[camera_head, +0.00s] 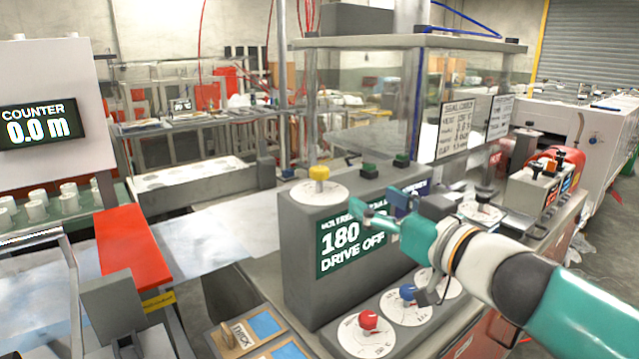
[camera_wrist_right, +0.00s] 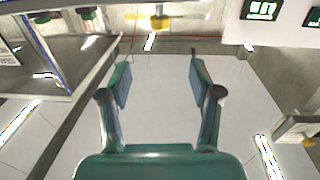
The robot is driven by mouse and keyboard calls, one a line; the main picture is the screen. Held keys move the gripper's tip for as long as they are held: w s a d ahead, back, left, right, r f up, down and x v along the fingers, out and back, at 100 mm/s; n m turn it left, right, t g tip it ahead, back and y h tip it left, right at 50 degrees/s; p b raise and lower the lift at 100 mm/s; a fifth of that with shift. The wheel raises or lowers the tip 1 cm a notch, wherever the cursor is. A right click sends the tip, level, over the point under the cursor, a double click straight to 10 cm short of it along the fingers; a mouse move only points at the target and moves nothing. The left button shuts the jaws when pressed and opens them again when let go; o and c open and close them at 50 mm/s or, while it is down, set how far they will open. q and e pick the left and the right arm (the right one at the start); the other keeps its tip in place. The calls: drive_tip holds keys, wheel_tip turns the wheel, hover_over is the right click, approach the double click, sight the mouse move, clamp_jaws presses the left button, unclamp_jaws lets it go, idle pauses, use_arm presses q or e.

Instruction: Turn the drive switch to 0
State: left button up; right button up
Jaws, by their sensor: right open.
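A grey control box (camera_head: 300,262) carries a display (camera_head: 350,243) that reads 180 and DRIVE OFF. A yellow knob (camera_head: 319,174) sits on a white dial on top of the box. On the lower panel a red knob (camera_head: 368,320) and a blue knob (camera_head: 407,292) stand on white dials; a third dial is partly hidden by my arm. I cannot tell which knob is the drive switch. My right gripper (camera_head: 364,212) is in front of the display, right of and below the yellow knob. The right wrist view shows its fingers (camera_wrist_right: 161,85) apart with nothing between them. My left gripper is not in view.
A red-topped plate (camera_head: 135,245) and film web lie left. A wooden tray (camera_head: 238,335) is at the front. A small knob box (camera_head: 540,185) stands at right. A counter sign (camera_head: 40,125) reads 0.0 m.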

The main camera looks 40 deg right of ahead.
drive_tip(key=b, duration=0.4)
approach(325, 173)
drive_tip(key=x, duration=0.4)
drive_tip(key=shift+w+f, duration=0.15)
drive_tip(key=shift+f, duration=0.15)
drive_tip(key=x, duration=0.6)
drive_tip(key=shift+w+d+r+b, duration=0.1)
drive_tip(key=shift+w+r+b, duration=0.15)
drive_tip(key=shift+w+b, duration=0.15)
drive_tip(key=shift+w+d, duration=0.1)
drive_tip(key=shift+w, duration=0.3)
